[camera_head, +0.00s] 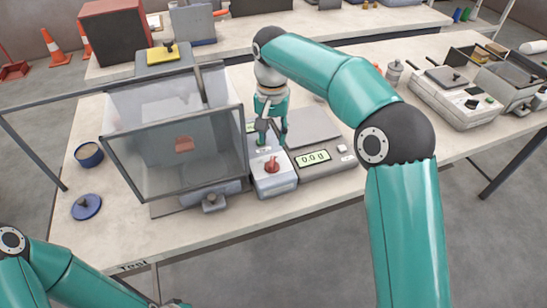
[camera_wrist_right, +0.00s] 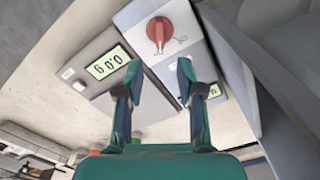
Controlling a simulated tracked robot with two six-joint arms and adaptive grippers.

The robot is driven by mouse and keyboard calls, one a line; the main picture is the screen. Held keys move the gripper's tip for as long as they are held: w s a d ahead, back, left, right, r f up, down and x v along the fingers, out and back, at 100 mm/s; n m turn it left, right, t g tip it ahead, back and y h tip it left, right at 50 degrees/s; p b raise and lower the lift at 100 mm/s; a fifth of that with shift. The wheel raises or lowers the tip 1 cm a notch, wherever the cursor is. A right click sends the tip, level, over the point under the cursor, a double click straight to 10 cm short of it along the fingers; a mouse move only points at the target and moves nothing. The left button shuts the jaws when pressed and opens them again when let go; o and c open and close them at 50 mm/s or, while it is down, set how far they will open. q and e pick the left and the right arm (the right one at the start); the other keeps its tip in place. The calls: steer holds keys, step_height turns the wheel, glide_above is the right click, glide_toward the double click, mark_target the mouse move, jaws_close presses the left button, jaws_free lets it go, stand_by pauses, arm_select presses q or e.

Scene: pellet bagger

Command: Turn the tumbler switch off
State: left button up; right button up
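A red switch knob (camera_head: 272,165) sits on top of a pale grey control box (camera_head: 276,184) beside the clear-walled machine. The knob also shows in the right wrist view (camera_wrist_right: 160,31), near the top and beyond my fingertips. I cannot tell its on or off position from a label. My right gripper (camera_head: 273,142) points down over the back part of the box, behind the knob. In the wrist view my right gripper (camera_wrist_right: 160,70) has its fingers apart with nothing between them, and a gap shows between them and the knob.
The transparent bin (camera_head: 175,155) stands close on the left of the box. A scale (camera_head: 314,158) reading 0.0 is close on the right. A blue pot (camera_head: 88,154) and blue lid (camera_head: 87,207) lie at the left. The front table strip is mostly clear.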

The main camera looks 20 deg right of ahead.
mark_target(272, 158)
step_height(272, 158, down, 8)
steer(key=shift+f, duration=0.15)
stand_by(0.3)
